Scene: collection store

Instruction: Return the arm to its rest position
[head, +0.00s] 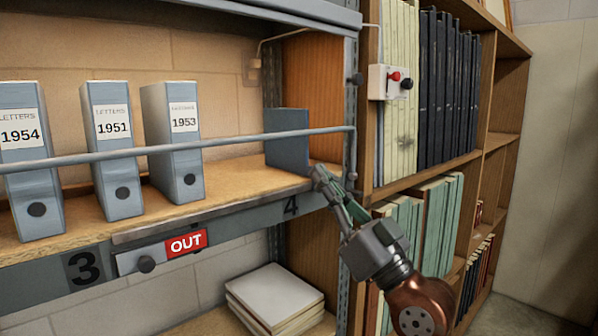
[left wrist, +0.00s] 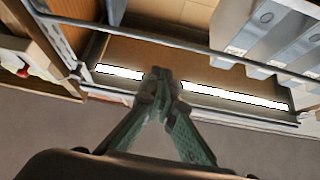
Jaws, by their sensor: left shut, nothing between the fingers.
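My left gripper (head: 322,175) is shut and empty. In the head view it is at the front edge of the shelf board (head: 245,178), near the shelf's right end and the number 4. The copper-coloured part of my arm (head: 422,305) is at the lower right. In the left wrist view the shut fingertips (left wrist: 160,80) meet in front of the shelf edge, with green finger links behind them. A dark blue-grey block or folder (head: 287,142) stands just behind the gripper; I cannot tell whether they touch. My right gripper is in neither view.
A metal rail (head: 240,138) crosses in front of binders 1954 (head: 25,170), 1951 (head: 115,165) and 1953 (head: 180,155). A red OUT sign (head: 186,243) is on the shelf edge. A switch box (head: 390,82) is on the right upright. Bookshelves (head: 500,140) stand right; floor (head: 530,318) is clear.

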